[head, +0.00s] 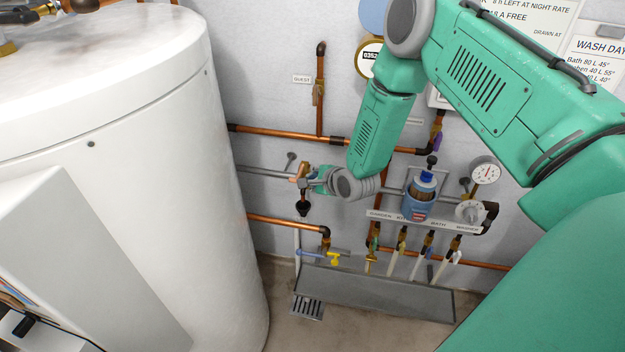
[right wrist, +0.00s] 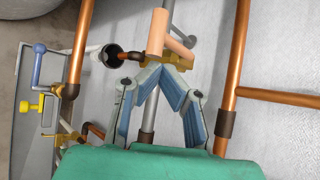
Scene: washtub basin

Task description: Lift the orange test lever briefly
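The orange test lever (head: 302,171) sits on a small brass valve on the grey wall pipe, left of my right gripper in the head view. My right gripper (head: 316,180) is right at the valve. In the right wrist view its blue-padded fingers (right wrist: 165,66) bend inward and their tips come together just below the lever. I see nothing clearly held between them, and cannot tell whether they touch the lever. My left gripper is out of view.
A black funnel (head: 303,208) hangs below the valve, close to the gripper. Copper pipes (head: 275,132) run along the wall. A large white cylinder (head: 130,170) stands at left. A blue bottle (head: 418,200) and gauge (head: 485,172) are at right, above a grey trough (head: 375,292).

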